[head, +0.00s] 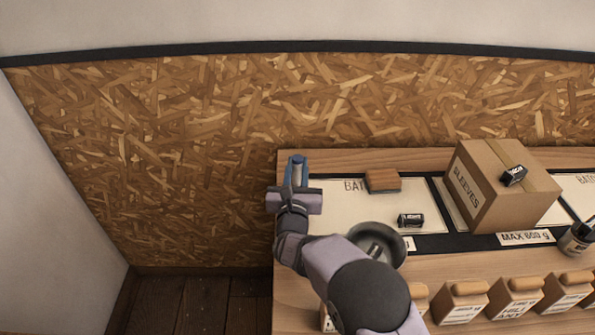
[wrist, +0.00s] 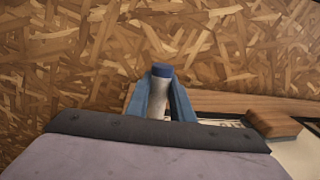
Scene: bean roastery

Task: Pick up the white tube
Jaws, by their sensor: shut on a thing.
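The white tube (wrist: 158,97) with a blue cap stands between the blue fingers of my gripper (wrist: 161,106) in the wrist view. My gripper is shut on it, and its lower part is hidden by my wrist. In the head view my gripper (head: 295,172) is at the far left end of the counter, near the back edge. The tube is hard to make out there between the fingers. I cannot tell whether the tube touches the counter.
A wooden block (head: 382,181) lies right of my gripper, and a small black box (head: 410,220) lies nearer the front. A cardboard box (head: 500,190) bears another small black box (head: 514,175). The board wall (head: 200,150) is close behind.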

